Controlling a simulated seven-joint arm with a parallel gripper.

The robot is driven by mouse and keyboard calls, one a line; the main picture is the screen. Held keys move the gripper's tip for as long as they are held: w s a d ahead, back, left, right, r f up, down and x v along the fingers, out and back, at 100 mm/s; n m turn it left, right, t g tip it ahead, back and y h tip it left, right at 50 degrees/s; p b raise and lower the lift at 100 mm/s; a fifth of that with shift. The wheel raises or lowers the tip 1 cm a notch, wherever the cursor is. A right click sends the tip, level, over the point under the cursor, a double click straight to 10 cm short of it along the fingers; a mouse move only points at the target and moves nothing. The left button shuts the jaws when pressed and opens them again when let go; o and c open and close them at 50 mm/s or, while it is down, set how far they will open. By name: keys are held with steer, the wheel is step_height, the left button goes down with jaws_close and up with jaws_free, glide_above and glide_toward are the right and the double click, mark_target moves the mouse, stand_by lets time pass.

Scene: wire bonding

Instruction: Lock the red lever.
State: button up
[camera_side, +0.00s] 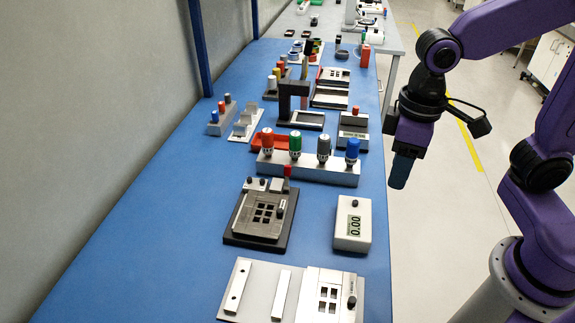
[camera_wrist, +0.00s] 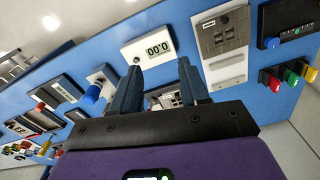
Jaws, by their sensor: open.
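A small upright red piece (camera_side: 287,171), which looks like the red lever, stands at the back edge of a dark fixture (camera_side: 236,230) with a square-holed plate. My gripper (camera_side: 401,172) hangs past the right edge of the blue table, well to the right of this fixture and apart from it. In the wrist view my gripper (camera_wrist: 154,88) has its two fingers spread with nothing held between them. A fixture (camera_wrist: 165,100) shows partly between and behind the fingers. I cannot make out the red lever for certain in the wrist view.
A white meter (camera_side: 353,228) reading 0.00 stands right of the dark fixture; it also shows in the wrist view (camera_wrist: 150,45). A silver block (camera_side: 310,167) with red, green, grey and blue knobs is behind. A silver fixture (camera_side: 257,285) is in front. Bare blue table lies left.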

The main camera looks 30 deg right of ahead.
steer(key=w+a+r+m, duration=0.1)
steer(key=w+a+m, duration=0.25)
steer(key=w, duration=0.25)
steer(key=w+a+r+m, duration=0.1)
steer(key=w+a+m, duration=0.1)
steer(key=w+m, duration=0.35)
steer(key=m, duration=0.7)
glide_toward(288, 166)
step_height(288, 166, down, 10)
steer(key=shift+w+a+r, duration=0.1)
steer(key=shift+a+r, duration=0.1)
jaws_close()
